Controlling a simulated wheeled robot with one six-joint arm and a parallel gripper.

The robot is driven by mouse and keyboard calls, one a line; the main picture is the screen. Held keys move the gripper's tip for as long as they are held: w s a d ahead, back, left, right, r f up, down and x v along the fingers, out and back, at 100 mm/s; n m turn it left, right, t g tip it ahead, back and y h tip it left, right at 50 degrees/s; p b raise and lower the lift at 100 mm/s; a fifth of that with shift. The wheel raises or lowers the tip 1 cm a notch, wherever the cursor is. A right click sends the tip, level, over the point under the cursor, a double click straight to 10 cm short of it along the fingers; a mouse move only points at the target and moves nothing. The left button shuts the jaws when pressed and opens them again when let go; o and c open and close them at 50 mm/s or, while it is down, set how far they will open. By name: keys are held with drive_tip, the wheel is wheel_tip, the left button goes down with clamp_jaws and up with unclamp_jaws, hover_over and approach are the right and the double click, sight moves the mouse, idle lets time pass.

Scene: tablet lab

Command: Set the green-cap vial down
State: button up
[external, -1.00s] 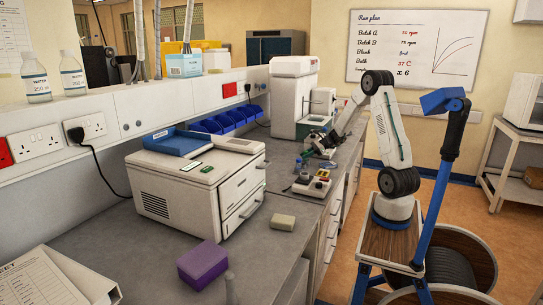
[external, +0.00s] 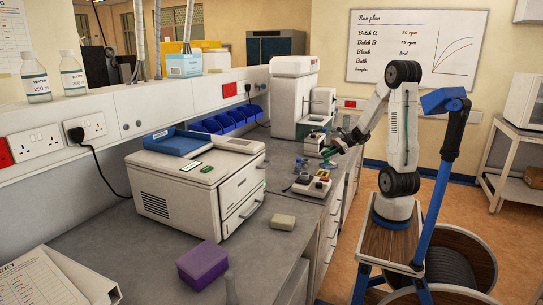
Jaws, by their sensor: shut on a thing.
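My gripper (external: 334,148) is above the far part of the grey bench, near its right edge. It is shut on a small green thing, which I take to be the green-cap vial (external: 328,153). The vial is tiny in this view, and the gripper partly hides it. It appears to be held above the bench, but the gap beneath it cannot be judged.
A small white device (external: 313,184) with a dark knob stands nearer on the bench. A white instrument (external: 293,97) stands behind. A large white printer-like machine (external: 197,174) is at left. A beige block (external: 284,222) and a purple box (external: 203,265) lie in front.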

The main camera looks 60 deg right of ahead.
drive_tip(key=shift+s+a+r, duration=0.1)
drive_tip(key=shift+s+a, duration=0.25)
drive_tip(key=shift+s, duration=0.5)
